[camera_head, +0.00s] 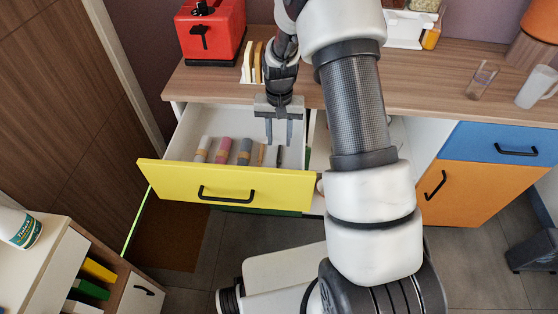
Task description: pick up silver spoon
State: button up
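My gripper (279,144) points down over the right part of the open yellow drawer (240,184). Its two fingers are spread apart with nothing seen between them. I cannot make out a silver spoon for sure. A thin dark item (279,157) lies in the drawer just below the fingers, and a thin tan item (261,155) lies to its left; both are too small to name. The drawer's right inner part is partly hidden by my gripper and arm.
White (202,149), pink (222,150) and grey (244,151) rolled items lie in the drawer's left part. On the wooden counter (430,92) stand a red appliance (210,33), bread slices (252,64), a glass (481,79) and a white mug (537,87). The counter's edge overhangs the drawer.

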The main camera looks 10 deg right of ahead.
aim_at(279, 155)
notch_tip(279, 155, down, 6)
jog(key=shift+f+b, duration=0.25)
jog(key=shift+b, duration=0.4)
grip_shut()
